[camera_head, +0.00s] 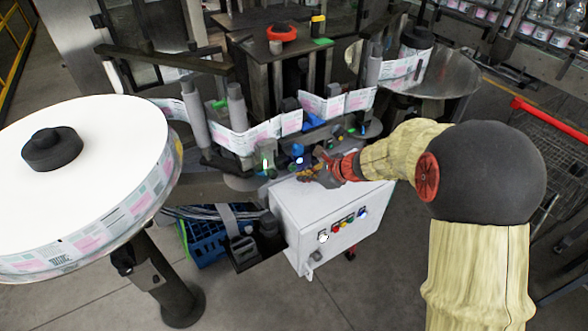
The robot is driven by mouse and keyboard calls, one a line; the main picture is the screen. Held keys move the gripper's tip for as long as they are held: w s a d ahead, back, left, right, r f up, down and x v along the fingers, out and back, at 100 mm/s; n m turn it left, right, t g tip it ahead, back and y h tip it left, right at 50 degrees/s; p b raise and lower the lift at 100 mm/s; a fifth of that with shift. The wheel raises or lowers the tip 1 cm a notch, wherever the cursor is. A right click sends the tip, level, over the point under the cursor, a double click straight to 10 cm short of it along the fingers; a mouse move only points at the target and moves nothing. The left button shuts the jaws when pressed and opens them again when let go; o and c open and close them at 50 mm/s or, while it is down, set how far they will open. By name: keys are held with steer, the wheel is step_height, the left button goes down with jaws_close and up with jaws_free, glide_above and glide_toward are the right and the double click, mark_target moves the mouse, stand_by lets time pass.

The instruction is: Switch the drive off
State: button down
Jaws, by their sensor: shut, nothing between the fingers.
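My gripper (306,175) is shut and empty at the end of my arm, which reaches in from the right. Its fingertips are over the top of a white control box (295,208), close to its back edge; I cannot tell whether they touch it. The box's front carries a row of small coloured buttons (349,220) and a pale round knob (323,237) at the left. No label is legible, so I cannot tell which control is the drive switch or how it is set.
A large white label reel (100,185) stands at the left. The label web (262,136) runs behind the box past rollers. A second reel (402,66) stands behind at the right. A blue crate (205,241) is on the floor left of the box. The floor in front is clear.

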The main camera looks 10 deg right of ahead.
steer(key=shift+s+d+b, duration=0.1)
steer(key=shift+s+d, duration=0.15)
steer(key=shift+s, duration=0.55)
steer(key=shift+s+d+b, duration=0.1)
steer(key=shift+s+d, duration=0.15)
steer(key=shift+s, duration=0.5)
steer(key=shift+s+d+b, duration=0.1)
steer(key=shift+s+d, duration=0.15)
steer(key=shift+s, duration=0.55)
steer(key=s+a+r+n+g, duration=0.2)
steer(key=s+a+r+n, duration=0.5)
steer(key=s+r+n, duration=0.55)
steer(key=s+d+r+n+h, duration=0.2)
steer(key=s+n, duration=0.4)
steer(key=s, duration=0.2)
steer(key=s+d+r+n+h, duration=0.2)
steer(key=s+d+n+h, duration=0.1)
steer(key=s+n, duration=0.3)
steer(key=shift+s+d+r+h, duration=0.25)
steer(key=shift+s+r+h, duration=0.1)
steer(key=shift+s, duration=0.5)
